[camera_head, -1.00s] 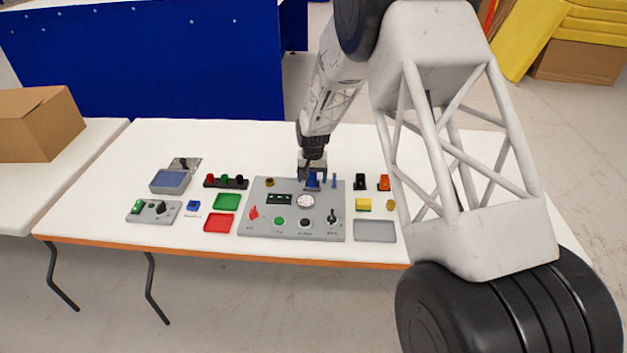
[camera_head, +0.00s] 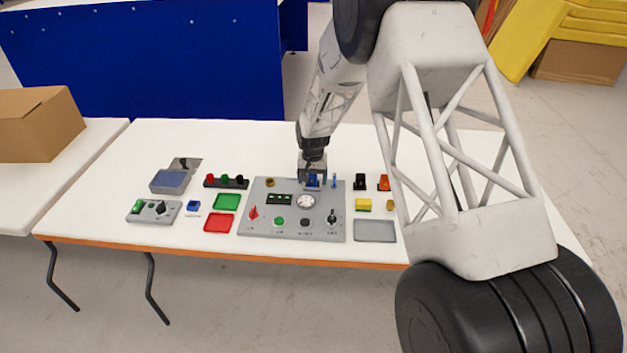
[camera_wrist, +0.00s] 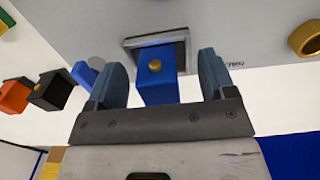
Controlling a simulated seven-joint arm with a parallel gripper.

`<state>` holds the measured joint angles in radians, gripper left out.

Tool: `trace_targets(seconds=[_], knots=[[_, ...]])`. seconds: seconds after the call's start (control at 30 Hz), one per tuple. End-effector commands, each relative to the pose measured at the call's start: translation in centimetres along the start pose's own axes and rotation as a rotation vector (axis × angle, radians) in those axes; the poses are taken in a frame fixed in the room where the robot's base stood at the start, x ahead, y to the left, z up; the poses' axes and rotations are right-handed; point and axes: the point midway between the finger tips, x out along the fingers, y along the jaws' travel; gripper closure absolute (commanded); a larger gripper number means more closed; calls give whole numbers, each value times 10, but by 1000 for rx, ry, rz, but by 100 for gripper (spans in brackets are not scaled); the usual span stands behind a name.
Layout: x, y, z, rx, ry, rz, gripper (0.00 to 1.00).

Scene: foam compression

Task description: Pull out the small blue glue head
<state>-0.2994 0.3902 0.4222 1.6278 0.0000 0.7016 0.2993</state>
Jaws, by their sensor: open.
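The blue glue head (camera_wrist: 157,78) is a small blue block with a brass-coloured round spot on it, set in a grey square frame (camera_wrist: 187,40) on the grey panel. In the wrist view it stands between the two fingers of my gripper (camera_wrist: 163,80). The fingers are open, with a visible gap on each side of the block. In the head view my gripper (camera_head: 312,179) is over the back part of the grey panel (camera_head: 262,228), and the blue head (camera_head: 313,181) shows only partly beneath it.
A thin blue upright piece (camera_head: 334,181) stands close right of my gripper. Black (camera_head: 360,181) and orange (camera_head: 384,182) blocks stand further right. A brass ring (camera_wrist: 305,38) shows on the panel in the wrist view. Green (camera_head: 226,202) and red (camera_head: 220,222) trays lie left of the panel.

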Motion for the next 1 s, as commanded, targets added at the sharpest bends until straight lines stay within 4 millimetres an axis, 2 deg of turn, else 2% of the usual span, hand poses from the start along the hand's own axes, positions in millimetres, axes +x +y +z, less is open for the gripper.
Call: trace_targets(seconds=[0.43, 0.9, 0.93, 1.0], knots=[[0, 0, 0, 0, 0, 0, 25], [0, 0, 0, 0, 0, 0, 97], [0, 0, 0, 0, 0, 0, 100], [0, 0, 0, 0, 1, 0, 100]])
